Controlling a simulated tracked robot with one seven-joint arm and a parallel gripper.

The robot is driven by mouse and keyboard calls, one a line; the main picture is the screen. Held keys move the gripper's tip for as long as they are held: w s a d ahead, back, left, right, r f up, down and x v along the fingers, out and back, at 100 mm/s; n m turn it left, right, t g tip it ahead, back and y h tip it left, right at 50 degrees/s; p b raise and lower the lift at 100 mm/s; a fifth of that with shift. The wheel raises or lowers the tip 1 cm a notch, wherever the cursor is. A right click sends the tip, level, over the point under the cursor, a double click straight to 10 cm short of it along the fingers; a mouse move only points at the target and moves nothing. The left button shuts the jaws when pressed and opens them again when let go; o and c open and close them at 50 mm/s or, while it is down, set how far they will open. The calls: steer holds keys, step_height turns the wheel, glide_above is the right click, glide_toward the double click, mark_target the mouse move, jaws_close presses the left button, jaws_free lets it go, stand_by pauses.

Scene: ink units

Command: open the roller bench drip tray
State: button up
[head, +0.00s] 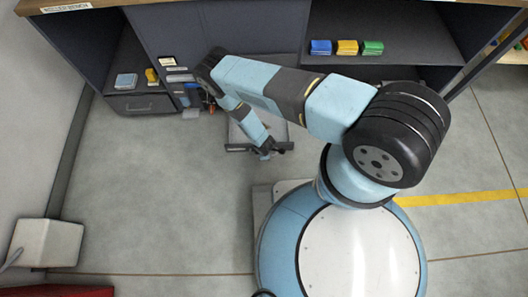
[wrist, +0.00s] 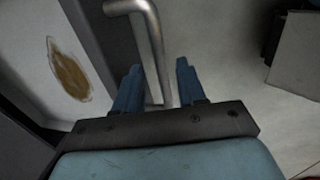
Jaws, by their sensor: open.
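The drip tray (head: 290,140) sticks out from under the bench in the head view, behind my forearm, with a dark front edge (head: 237,148). In the wrist view its pale inside, with a brown stain (wrist: 69,70), shows at the left. A bent round metal handle (wrist: 150,35) runs down between my two blue fingers. My gripper (wrist: 158,70) is open, with visible gaps between the fingers and the handle. In the head view my gripper (head: 272,150) is at the tray's front, and my arm hides part of the tray.
The dark bench (head: 235,30) stands at the back, with blue, yellow and green boxes (head: 346,47) on its right shelf. A closed drawer (head: 140,105) is at the left. A white box (head: 46,243) stands by the left wall. The floor left of the tray is clear.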

step_height(320, 180, up, 13)
steer(key=s, duration=0.2)
steer(key=shift+s, duration=0.25)
steer(key=shift+a+r, duration=0.1)
stand_by(0.5)
